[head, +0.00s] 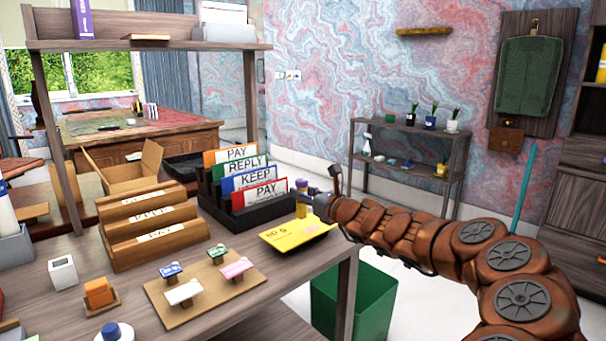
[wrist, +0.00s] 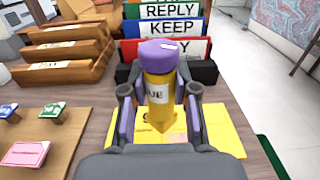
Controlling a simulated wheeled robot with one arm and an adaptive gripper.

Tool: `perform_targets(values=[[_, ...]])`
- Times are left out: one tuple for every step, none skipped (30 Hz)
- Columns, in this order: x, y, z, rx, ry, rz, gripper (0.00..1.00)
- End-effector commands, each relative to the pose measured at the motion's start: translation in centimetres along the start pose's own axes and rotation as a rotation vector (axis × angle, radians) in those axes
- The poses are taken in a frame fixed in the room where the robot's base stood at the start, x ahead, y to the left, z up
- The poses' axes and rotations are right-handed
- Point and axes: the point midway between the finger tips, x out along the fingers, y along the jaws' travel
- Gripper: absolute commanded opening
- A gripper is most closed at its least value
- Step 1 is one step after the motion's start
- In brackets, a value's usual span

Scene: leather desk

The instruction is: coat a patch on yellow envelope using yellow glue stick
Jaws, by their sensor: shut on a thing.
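The yellow envelope (head: 298,233) lies at the right edge of the desk, in front of the black file sorter. It also shows in the wrist view (wrist: 222,137), partly hidden behind my gripper. My gripper (head: 311,199) is shut on the yellow glue stick (wrist: 158,88), which has a purple top and a dark-lettered label. The glue stick is upright between the two fingers, over the envelope, and also shows small in the head view (head: 301,186). I cannot tell whether its lower end touches the envelope.
The black sorter (head: 262,213) with coloured PAY, REPLY and KEEP folders stands just behind the envelope. A wooden sorter (head: 155,232) and a board (head: 210,306) with several stamps stand to the left. A green bin (head: 372,300) is below the desk's right edge.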

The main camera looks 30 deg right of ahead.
Motion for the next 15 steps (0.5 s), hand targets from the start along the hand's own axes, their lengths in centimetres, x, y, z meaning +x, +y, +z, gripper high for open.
perform_targets(values=[[0.0,0.1,1.0,0.000,0.000,0.001,0.00],[0.0,0.1,1.3,0.000,-0.001,0.001,0.00],[0.0,0.1,1.6,0.000,-0.001,0.001,0.00],[0.1,0.1,1.9,0.000,-0.001,0.002,0.00],[0.1,0.1,2.1,0.000,-0.001,0.002,0.00],[0.1,0.1,2.5,0.001,-0.001,0.002,0.00],[0.1,0.1,2.7,0.001,-0.001,0.003,0.00],[0.1,0.1,2.9,0.001,-0.001,0.003,0.00],[0.1,0.2,3.1,0.001,-0.001,0.003,0.00],[0.1,0.2,3.2,0.001,0.000,0.003,0.00],[0.1,0.2,3.3,0.000,-0.001,0.003,0.00],[0.1,0.2,3.4,0.000,0.000,0.003,0.00],[0.1,0.2,3.4,0.000,0.000,0.003,0.00],[0.1,0.2,3.3,0.000,0.000,0.003,0.00],[0.1,0.2,3.3,0.000,0.000,0.003,0.00]])
